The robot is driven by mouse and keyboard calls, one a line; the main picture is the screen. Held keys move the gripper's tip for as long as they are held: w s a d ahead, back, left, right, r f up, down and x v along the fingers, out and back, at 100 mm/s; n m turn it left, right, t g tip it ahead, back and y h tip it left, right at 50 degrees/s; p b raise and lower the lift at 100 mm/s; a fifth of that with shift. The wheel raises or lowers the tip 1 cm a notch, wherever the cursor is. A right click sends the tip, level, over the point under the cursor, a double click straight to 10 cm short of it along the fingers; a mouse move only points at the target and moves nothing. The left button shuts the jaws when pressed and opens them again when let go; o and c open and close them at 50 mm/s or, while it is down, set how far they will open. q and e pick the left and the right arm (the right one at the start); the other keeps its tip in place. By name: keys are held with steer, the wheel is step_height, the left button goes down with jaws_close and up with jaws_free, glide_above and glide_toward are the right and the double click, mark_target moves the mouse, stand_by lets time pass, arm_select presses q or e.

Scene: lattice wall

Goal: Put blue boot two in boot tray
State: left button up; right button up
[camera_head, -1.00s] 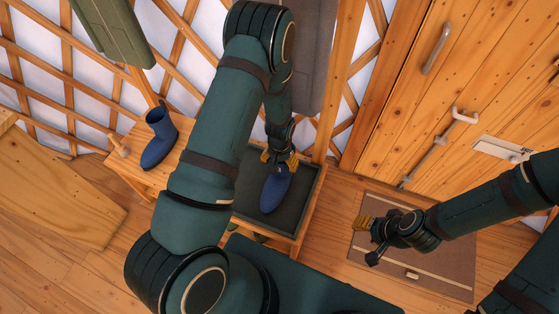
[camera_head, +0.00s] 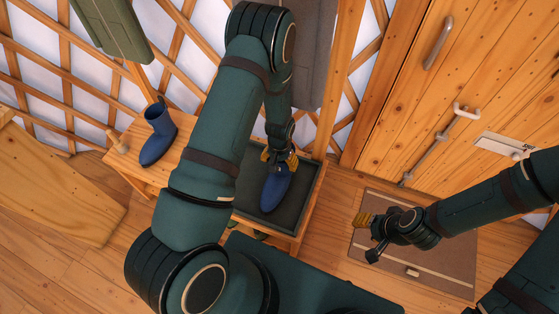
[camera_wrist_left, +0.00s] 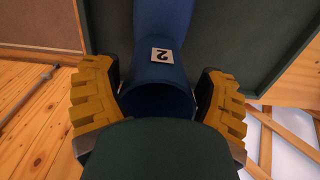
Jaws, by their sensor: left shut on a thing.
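Blue boot two (camera_head: 275,190) is over the dark boot tray (camera_head: 247,190) in the head view; I cannot tell whether its sole touches the tray floor. My left gripper (camera_head: 279,160) is shut on the boot at its shaft. In the left wrist view the boot (camera_wrist_left: 160,30) carries a white label with a 2, and the yellow fingers of my left gripper (camera_wrist_left: 160,100) stand on both sides of its opening. The tray (camera_wrist_left: 235,40) shows behind it. My right gripper (camera_head: 366,235) is over the mat, with no thing seen in it; its finger gap is unclear.
Another blue boot (camera_head: 158,135) stands on the wooden bench (camera_head: 135,160) left of my left arm, near a wooden peg (camera_head: 117,142). A brown doormat (camera_head: 440,265) lies before the wooden door (camera_head: 460,80). The lattice wall (camera_head: 60,60) is behind the bench.

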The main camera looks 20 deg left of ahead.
arm_select(q)
steer(key=shift+f, duration=0.35)
steer(key=o, duration=1.2)
steer(key=shift+c, duration=0.2)
steer(key=shift+r, duration=0.1)
steer(key=shift+r+p, duration=2.35)
steer(key=shift+r, duration=1.05)
steer(key=shift+f, duration=0.15)
